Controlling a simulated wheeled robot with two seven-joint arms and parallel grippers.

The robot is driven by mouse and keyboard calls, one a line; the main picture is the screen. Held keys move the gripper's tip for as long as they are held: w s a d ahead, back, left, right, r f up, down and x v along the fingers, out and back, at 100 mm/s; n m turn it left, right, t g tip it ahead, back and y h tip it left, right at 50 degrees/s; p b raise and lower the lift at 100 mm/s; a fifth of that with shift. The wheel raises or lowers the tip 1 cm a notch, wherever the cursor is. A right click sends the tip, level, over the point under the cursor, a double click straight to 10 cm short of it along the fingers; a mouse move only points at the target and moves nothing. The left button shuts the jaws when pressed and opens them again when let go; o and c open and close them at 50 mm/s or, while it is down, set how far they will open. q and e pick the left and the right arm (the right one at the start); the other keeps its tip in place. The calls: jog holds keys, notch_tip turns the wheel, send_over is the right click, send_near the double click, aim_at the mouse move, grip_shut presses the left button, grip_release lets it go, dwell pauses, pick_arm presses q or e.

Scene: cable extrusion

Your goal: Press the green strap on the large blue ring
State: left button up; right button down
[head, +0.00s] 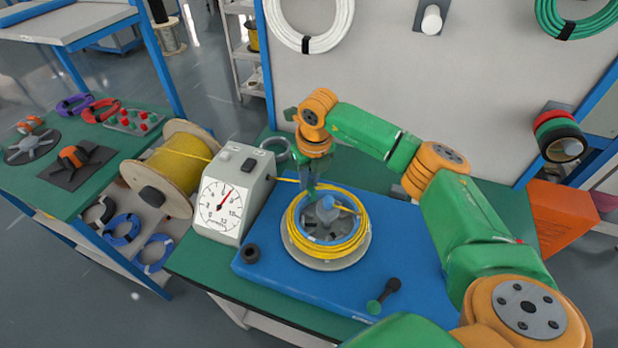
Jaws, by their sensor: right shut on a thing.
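My right gripper (306,186) reaches down at the back left edge of a yellow cable coil (296,238). It is shut on the yellow cable, though its fingertips are small and partly hidden. The coil lies around a grey winding hub (326,212) on a round plate on a blue base (290,285). Two blue cable rings, one (122,230) and another (157,252), lie on the shelf under the left table. I cannot make out a green strap on either ring. My left gripper is not in view.
A dial meter (222,205) and a yellow cable spool (180,160) stand left of the base. A black handle with a green end (383,297) lies at the base's front. The left table (90,195) holds purple and red rings. A board (390,90) stands behind.

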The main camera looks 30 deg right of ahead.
jog(key=shift+f, duration=0.2)
dwell(0.7)
jog(key=c, duration=0.7)
grip_release()
jog(key=shift+r, duration=0.1)
notch_tip(320, 180, up, 8)
jog(key=p, duration=0.6)
